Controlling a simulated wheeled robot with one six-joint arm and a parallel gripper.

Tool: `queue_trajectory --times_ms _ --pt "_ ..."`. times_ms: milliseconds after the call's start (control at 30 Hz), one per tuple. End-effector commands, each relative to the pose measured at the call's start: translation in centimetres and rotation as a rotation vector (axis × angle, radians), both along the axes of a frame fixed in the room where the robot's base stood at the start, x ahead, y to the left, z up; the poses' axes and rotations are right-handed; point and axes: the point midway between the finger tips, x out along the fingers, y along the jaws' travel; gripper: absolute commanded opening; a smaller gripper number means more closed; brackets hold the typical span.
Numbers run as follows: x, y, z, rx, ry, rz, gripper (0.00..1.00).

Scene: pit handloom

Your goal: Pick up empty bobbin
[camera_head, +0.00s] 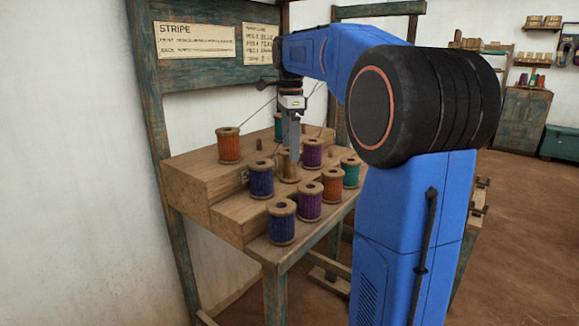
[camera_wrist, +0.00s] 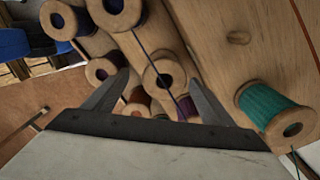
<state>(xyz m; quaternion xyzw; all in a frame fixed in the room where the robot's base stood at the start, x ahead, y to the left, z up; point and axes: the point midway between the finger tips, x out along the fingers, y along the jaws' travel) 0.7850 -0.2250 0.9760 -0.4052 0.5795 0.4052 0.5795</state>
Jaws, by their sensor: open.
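The empty bobbin (camera_head: 289,170) is bare pale wood. It stands on the middle step of the wooden rack (camera_head: 196,183), between a blue bobbin and a purple one. In the wrist view what looks like the empty bobbin (camera_wrist: 163,76) lies between and beyond my fingertips, its round top facing the camera. A dark thread crosses it. My gripper (camera_head: 294,158) points down above and partly in front of it in the head view. In the wrist view my gripper (camera_wrist: 157,88) has its two fingers well apart, with nothing gripped.
Blue (camera_head: 261,180), purple (camera_head: 312,153), orange (camera_head: 333,186) and teal (camera_head: 350,172) bobbins stand close around. An orange bobbin (camera_head: 228,146) and a teal bobbin (camera_wrist: 268,105) are on the top step, with threads rising. A bare peg (camera_wrist: 238,37) is near the teal one.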

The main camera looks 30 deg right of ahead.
Motion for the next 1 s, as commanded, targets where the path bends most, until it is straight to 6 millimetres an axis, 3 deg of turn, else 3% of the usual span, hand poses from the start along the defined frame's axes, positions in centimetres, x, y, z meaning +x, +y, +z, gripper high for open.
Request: queue_trajectory --times_ms 267,633,967,1000 --pt "0.1 0.0 -1.9 0.000 0.001 0.000 0.77" --pt "0.6 -0.3 -6.3 0.000 0.001 0.001 0.77" --pt "0.7 -0.3 -6.8 0.000 0.000 0.000 0.77" --pt "0.7 -0.3 -6.8 0.000 0.000 0.000 0.68"
